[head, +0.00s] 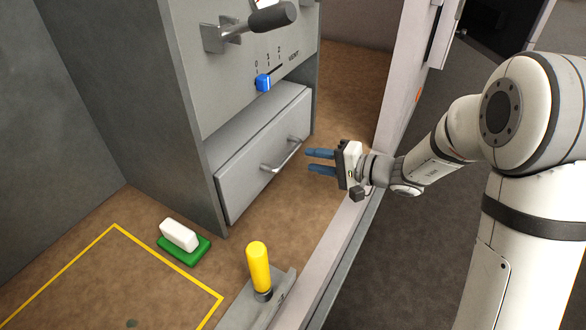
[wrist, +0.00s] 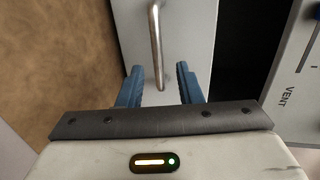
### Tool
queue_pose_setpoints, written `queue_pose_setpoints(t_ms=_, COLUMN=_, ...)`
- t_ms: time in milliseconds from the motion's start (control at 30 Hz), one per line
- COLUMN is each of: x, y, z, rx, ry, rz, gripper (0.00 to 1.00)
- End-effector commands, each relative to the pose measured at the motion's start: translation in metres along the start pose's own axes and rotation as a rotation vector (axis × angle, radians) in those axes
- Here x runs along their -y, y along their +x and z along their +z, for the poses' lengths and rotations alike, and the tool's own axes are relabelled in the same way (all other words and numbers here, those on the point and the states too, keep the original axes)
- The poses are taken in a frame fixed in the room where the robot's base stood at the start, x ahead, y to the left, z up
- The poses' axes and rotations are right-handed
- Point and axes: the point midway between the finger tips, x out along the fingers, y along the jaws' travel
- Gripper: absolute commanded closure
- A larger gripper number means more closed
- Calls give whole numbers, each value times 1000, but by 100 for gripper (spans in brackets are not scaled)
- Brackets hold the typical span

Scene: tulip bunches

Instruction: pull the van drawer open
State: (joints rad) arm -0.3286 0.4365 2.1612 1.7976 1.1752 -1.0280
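The van drawer (head: 262,160) is a grey front low in the grey cabinet, and its face stands a little out from the cabinet body. It has a metal bar handle (head: 284,156); the drawer front also shows in the wrist view (wrist: 194,40), with the handle (wrist: 156,45) in it. My gripper (head: 320,161) has blue fingers spread apart and is empty, pointing at the handle from the right. In the wrist view my gripper (wrist: 160,85) has the handle's lower end between the fingers in the picture. I cannot tell whether the fingers reach around the bar.
Above the drawer are a blue slider (head: 263,82) on a VENT scale and a dark lever (head: 270,18). A yellow-gripped lever (head: 258,266) stands by the door sill. A white block on a green base (head: 184,250) lies on the brown floor. Floor right of the drawer is clear.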

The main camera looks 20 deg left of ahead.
Motion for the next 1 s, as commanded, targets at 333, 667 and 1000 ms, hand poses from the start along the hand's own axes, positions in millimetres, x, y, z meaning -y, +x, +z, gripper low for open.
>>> queue_pose_setpoints(t_ms=333, x=-6, y=44, z=-6, rx=-16, ry=1, rz=-19, gripper=68)
queue_pose_setpoints(t_ms=667, x=-4, y=82, z=-6, rx=-18, ry=2, rz=-18, gripper=68)
queue_pose_setpoints(t_ms=1000, x=-4, y=84, z=-6, rx=-18, ry=3, rz=-18, gripper=71)
